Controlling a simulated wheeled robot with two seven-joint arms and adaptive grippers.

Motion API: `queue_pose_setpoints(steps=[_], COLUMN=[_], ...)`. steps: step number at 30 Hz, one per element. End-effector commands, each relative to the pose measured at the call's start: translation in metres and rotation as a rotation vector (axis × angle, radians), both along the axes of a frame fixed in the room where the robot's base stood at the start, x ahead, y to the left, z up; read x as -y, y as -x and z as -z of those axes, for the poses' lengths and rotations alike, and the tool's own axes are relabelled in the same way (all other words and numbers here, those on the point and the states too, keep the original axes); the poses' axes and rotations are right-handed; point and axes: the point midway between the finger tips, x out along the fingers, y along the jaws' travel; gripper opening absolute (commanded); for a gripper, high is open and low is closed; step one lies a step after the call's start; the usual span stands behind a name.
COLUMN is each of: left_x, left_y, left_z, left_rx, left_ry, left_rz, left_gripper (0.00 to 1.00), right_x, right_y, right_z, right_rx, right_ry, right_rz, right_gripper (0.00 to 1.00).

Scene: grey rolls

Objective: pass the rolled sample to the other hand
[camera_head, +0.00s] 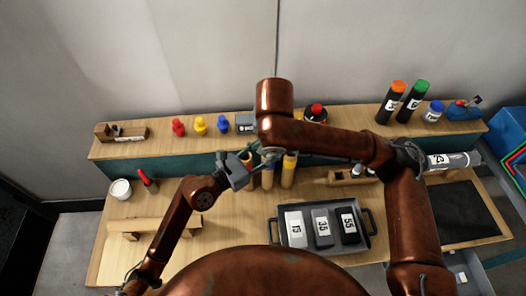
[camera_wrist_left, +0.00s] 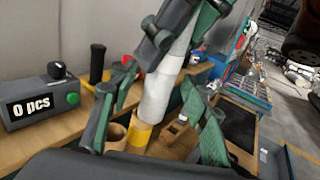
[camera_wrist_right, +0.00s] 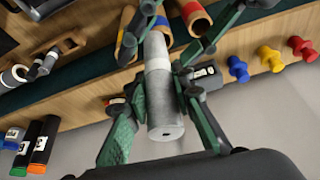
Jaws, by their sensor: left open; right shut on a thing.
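The rolled sample, a grey-white cylinder, is gripped by my right gripper (camera_wrist_right: 163,125) in the right wrist view, where its grey end (camera_wrist_right: 163,118) faces the camera. In the left wrist view the pale roll (camera_wrist_left: 162,88) slants down between the spread fingers of my left gripper (camera_wrist_left: 160,108), and my right gripper (camera_wrist_left: 180,25) is at its upper end. My left gripper is open around the roll, with gaps visible beside it. In the head view my left gripper (camera_head: 243,163) meets the right one near the shelf's front; my right arm largely hides the roll there.
Open tubes with coloured rims (camera_head: 288,171) stand just behind and below the grippers. A grey tray (camera_head: 373,238) with three labelled blocks is on the bench. A wooden rack (camera_head: 125,228) is at left. Another labelled grey roll (camera_head: 452,161) lies at right. Coloured pegs (camera_head: 200,125) line the shelf.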

Motion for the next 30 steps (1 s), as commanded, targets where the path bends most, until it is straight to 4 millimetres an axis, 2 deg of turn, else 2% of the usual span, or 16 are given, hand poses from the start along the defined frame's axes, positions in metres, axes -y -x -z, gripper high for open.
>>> queue_pose_setpoints(steps=[9, 27, 29, 30], left_x=[0.0019, 0.0018, 0.0018, 0.0019], left_y=[-0.0016, -0.0012, -0.0011, -0.0010], left_z=[0.0001, 0.0001, 0.0001, -0.0001], left_rx=[-0.001, 0.000, 0.000, 0.000], left_ry=[-0.001, 0.000, 0.000, 0.000], left_rz=[0.000, 0.001, 0.001, 0.001], left_gripper=[0.43, 0.02, 0.00, 0.00], right_x=[0.0001, 0.0000, 0.0000, 0.0000], right_y=[-0.0001, -0.0002, -0.0002, -0.0003], right_z=[-0.0001, -0.0002, -0.0002, -0.0003], right_rx=[0.000, 0.001, 0.001, 0.001], right_ry=[0.000, 0.000, 0.000, 0.000], right_rz=[0.000, 0.000, 0.001, 0.001], right_gripper=[0.00, 0.00, 0.00, 0.24])
